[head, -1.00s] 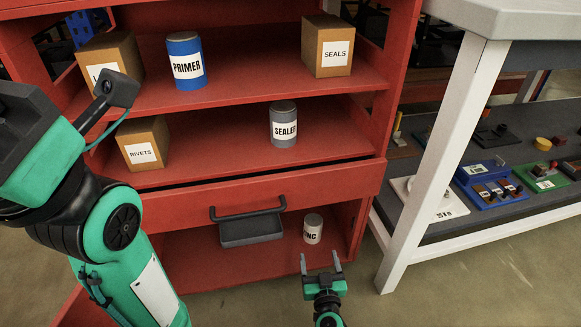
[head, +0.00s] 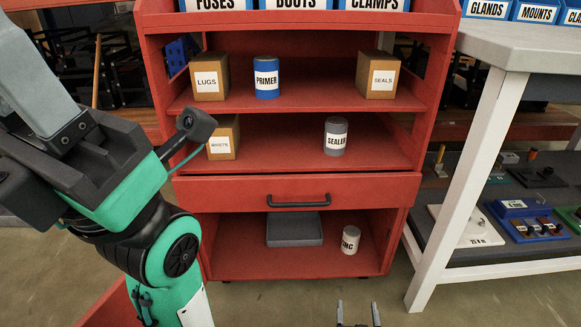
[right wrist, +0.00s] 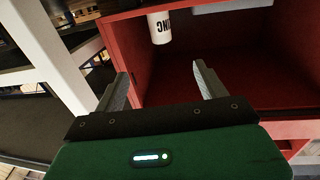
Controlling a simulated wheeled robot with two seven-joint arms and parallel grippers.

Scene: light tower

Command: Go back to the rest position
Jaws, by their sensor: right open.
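My right gripper (head: 358,316) shows only as two fingertips at the bottom edge of the head view. It is open and empty, in front of and apart from the red cabinet (head: 296,188). In the right wrist view its fingers (right wrist: 162,85) stand wide apart with nothing between them, and the cabinet's lower compartment lies beyond. My left arm fills the left side of the head view, bent in front of the cabinet. I cannot make out its gripper's fingers.
The bottom compartment holds a grey tray (head: 294,230) and a white can (head: 351,240). The drawer (head: 340,190) above looks shut. Shelves hold a grey SEALER can (head: 336,136), a blue PRIMER can (head: 266,78) and boxes. A white-legged workbench (head: 462,170) stands right.

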